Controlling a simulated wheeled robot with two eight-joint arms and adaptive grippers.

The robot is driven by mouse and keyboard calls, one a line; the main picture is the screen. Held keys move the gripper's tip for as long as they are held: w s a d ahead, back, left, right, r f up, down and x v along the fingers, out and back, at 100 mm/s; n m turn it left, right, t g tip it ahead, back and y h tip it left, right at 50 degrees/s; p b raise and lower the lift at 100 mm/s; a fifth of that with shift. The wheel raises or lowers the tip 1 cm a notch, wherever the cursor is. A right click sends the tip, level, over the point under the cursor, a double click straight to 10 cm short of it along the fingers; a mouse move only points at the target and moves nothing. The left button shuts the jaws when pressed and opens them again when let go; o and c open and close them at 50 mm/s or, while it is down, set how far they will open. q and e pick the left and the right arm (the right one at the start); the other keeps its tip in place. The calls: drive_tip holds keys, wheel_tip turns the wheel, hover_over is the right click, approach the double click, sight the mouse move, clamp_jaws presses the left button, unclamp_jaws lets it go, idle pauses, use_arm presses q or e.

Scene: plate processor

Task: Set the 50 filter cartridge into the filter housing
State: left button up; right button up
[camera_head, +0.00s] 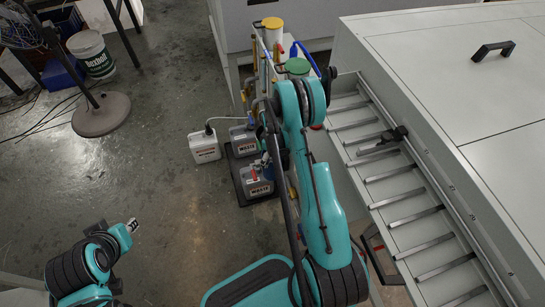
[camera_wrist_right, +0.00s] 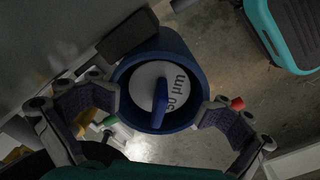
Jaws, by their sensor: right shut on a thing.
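In the head view, my right arm hides this gripper and the cartridge. I cannot make out the filter housing for certain. My left gripper (camera_head: 132,226) is at the lower left of the head view, away from everything, too small to read its jaws.
A yellow-lidded container (camera_head: 272,24) and a green-lidded one (camera_head: 297,66) stand among pipes beyond my right arm. A grey machine with a slatted conveyor (camera_head: 393,185) fills the right. Floor at left centre is clear.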

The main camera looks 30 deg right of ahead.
drive_tip(key=shift+s+a+f, duration=0.2)
drive_tip(key=shift+a+f, duration=0.1)
drive_tip(key=shift+f, duration=0.4)
drive_tip(key=o, duration=1.5)
drive_tip(key=shift+o, duration=0.2)
drive_tip(key=shift+r, duration=0.1)
drive_tip(key=shift+w+d+r+p, duration=0.1)
drive_tip(key=shift+r+p, duration=0.2)
drive_tip(key=shift+r, duration=0.2)
drive_tip(key=shift+w+d+r+p, duration=0.1)
drive_tip(key=shift+r+p, duration=0.2)
drive_tip(key=shift+r, duration=0.2)
wheel_tip(320, 180, up, 3)
drive_tip(key=shift+f+p, duration=0.2)
drive_tip(key=shift+p, duration=0.35)
drive_tip(key=shift+r, duration=0.5)
drive_tip(key=shift+d, duration=0.1)
